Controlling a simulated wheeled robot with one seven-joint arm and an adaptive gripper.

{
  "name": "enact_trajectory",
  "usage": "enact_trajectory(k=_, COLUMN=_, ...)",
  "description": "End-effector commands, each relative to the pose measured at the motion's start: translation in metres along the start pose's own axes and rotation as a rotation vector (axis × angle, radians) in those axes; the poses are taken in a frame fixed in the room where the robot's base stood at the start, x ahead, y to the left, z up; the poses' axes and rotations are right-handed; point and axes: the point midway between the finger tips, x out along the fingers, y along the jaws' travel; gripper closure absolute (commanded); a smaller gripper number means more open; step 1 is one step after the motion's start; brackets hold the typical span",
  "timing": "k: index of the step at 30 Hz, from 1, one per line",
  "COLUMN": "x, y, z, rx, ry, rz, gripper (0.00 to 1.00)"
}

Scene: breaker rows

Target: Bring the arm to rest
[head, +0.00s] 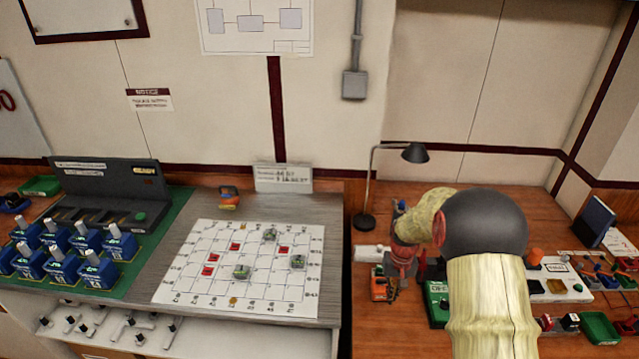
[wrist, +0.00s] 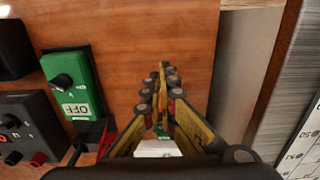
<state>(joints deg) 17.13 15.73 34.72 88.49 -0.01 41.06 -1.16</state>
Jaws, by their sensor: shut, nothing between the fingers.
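My arm reaches in from the bottom of the head view, bends at a dark round joint, and hangs down over the wooden bench (head: 365,335). My gripper (head: 393,288) points down at the left part of that bench, partly hidden by my own arm. In the wrist view, the fingers of my gripper (wrist: 162,72) come together at the tips with nothing between them. A green switch box marked OFF (wrist: 72,85) lies to the left of the fingers. It also shows in the head view (head: 437,302), partly behind my arm.
A black lamp (head: 413,153) stands close behind my gripper. An orange item (head: 378,284) sits beside it. The grey table at left holds a white grid sheet (head: 190,288) with several pieces. Blue switches (head: 62,270) stand farther left. Bare wood lies around the fingertips.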

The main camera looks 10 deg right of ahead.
Motion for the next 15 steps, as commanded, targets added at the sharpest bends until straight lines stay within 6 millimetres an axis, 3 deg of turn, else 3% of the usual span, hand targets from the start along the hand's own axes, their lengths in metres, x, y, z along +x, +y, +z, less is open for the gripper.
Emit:
enact_trajectory(k=4, x=0.006, y=0.000, z=0.016, rx=0.003, ry=-0.041, rz=-0.001, gripper=1.00)
enact_trajectory(k=8, x=0.007, y=-0.001, z=0.053, rx=0.006, ry=-0.105, rz=-0.002, gripper=1.00)
enact_trajectory(k=15, x=-0.062, y=-0.015, z=0.108, rx=-0.015, ry=-0.102, rz=0.000, gripper=1.00)
